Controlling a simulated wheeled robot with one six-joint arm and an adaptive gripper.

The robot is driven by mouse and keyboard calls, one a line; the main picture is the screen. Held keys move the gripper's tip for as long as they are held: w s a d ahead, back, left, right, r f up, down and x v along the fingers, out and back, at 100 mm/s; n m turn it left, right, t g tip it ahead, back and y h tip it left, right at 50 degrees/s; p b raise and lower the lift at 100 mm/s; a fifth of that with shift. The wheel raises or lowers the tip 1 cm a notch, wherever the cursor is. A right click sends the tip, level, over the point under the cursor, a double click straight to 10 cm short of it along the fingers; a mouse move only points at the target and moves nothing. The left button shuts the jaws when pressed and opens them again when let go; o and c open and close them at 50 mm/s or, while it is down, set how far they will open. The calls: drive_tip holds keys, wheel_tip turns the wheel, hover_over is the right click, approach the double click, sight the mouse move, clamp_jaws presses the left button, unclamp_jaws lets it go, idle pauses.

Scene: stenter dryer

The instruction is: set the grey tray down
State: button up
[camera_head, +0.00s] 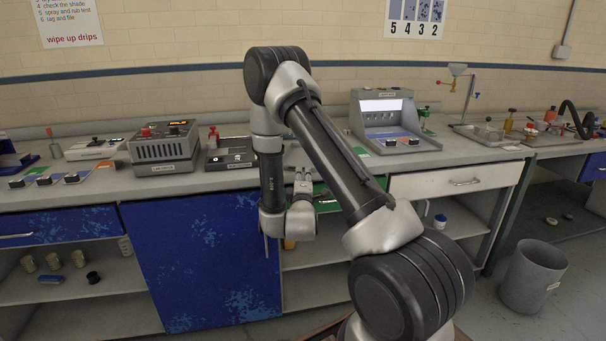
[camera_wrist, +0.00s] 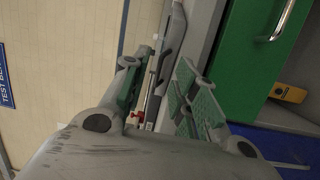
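My gripper (camera_wrist: 165,88) shows in the wrist view, its two green-padded fingers apart with a gap between them. Through the gap I see a thin rod and a small red part, and I make out nothing clamped between the pads. Just past the fingertips, a grey, dark-edged slab (camera_wrist: 174,35) lies along the worktop; I cannot tell whether it is the grey tray. In the head view my gripper (camera_head: 301,178) is small, at the front of the worktop, partly hidden by my arm. I make out no clear grey tray there.
The grey worktop (camera_head: 207,178) carries a grey control box (camera_head: 164,148), a black scale-like device (camera_head: 230,156) and a light-box device (camera_head: 390,115). A green drawer front (camera_wrist: 255,50) is close to my gripper. A grey bin (camera_head: 532,277) stands on the floor at right.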

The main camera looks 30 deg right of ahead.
drive_tip(key=v, duration=0.7)
drive_tip(key=w+a+r+m+g+y, duration=0.3)
drive_tip(key=r+m+y, duration=0.2)
drive_tip(key=r+m, duration=0.15)
drive_tip(key=s+a+r+g+y, duration=0.3)
drive_tip(key=s+a+r+y, duration=0.1)
drive_tip(key=s+r, duration=0.3)
drive_tip(key=s+d+r+m+g, duration=0.1)
drive_tip(key=s+r+m+g, duration=0.1)
drive_tip(key=s, duration=1.1)
drive_tip(key=s+d+r+m+g, duration=0.1)
drive_tip(key=s+r+g, duration=0.3)
drive_tip(key=s, duration=0.9)
drive_tip(key=shift+s+d+r+m, duration=0.25)
drive_tip(key=shift+d+r+m, duration=0.15)
drive_tip(key=shift+m, duration=0.45)
